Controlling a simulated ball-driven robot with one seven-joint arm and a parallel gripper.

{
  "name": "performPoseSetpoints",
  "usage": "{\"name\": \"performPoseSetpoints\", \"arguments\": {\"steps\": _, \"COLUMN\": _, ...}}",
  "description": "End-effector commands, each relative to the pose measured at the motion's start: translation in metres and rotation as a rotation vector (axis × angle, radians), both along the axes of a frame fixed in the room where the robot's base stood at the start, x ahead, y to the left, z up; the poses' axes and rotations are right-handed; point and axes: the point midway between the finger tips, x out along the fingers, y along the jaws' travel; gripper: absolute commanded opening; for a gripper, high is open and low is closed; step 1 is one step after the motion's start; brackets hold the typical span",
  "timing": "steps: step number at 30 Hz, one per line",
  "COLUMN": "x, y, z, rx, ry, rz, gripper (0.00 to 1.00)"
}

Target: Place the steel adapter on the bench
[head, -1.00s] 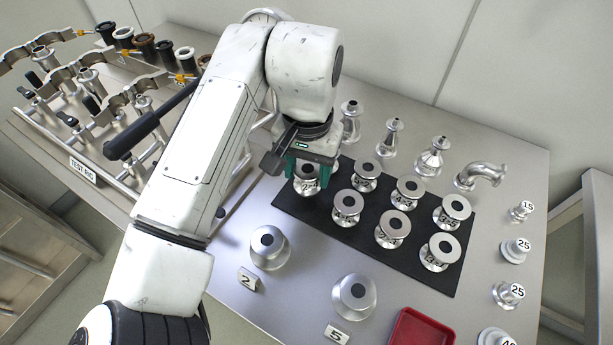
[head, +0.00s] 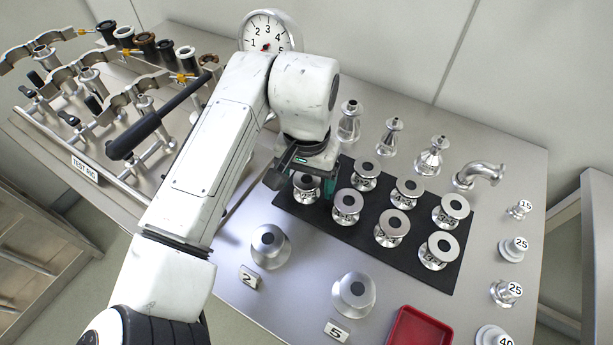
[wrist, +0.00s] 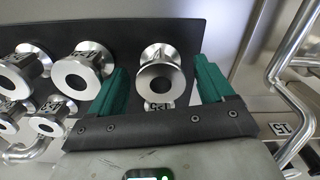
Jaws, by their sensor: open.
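Several spool-shaped steel adapters with flanged tops and number labels stand upright in two rows on a black mat (head: 330,221). My gripper (head: 309,180) is over the adapter (head: 306,190) at the mat's left end. In the wrist view my gripper (wrist: 162,78) is open, its two green fingers either side of a steel adapter (wrist: 160,76) with a gap on each side. That adapter's label is partly hidden by the gripper and hard to read. The grey steel bench (head: 215,275) lies under the mat.
Round steel pieces stand by plates 2 (head: 249,277) and 5 (head: 336,331) at the front. A red tray (head: 420,328) is at the front right. Fittings stand behind and right of the mat. A test rig (head: 85,170) with clamps and a dial gauge (head: 266,35) are left and behind.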

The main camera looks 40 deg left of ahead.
Motion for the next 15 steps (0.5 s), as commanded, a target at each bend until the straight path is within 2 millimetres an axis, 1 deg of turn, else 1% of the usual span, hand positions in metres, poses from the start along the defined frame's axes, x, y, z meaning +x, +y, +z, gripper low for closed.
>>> {"name": "performPoseSetpoints", "arguments": {"steps": 5, "x": 0.0, "y": 0.0, "z": 0.001, "rx": 0.0, "ry": 0.0, "rz": 0.0, "gripper": 0.81}}
{"name": "performPoseSetpoints", "arguments": {"steps": 8, "x": 0.0, "y": 0.0, "z": 0.006, "rx": 0.0, "ry": -0.001, "rz": 0.0, "gripper": 0.81}}
{"name": "performPoseSetpoints", "arguments": {"steps": 11, "x": 0.001, "y": 0.0, "z": 0.02, "rx": 0.001, "ry": -0.003, "rz": 0.0, "gripper": 0.81}}
{"name": "performPoseSetpoints", "arguments": {"steps": 15, "x": 0.001, "y": 0.0, "z": 0.047, "rx": 0.003, "ry": -0.003, "rz": -0.001, "gripper": 0.81}}
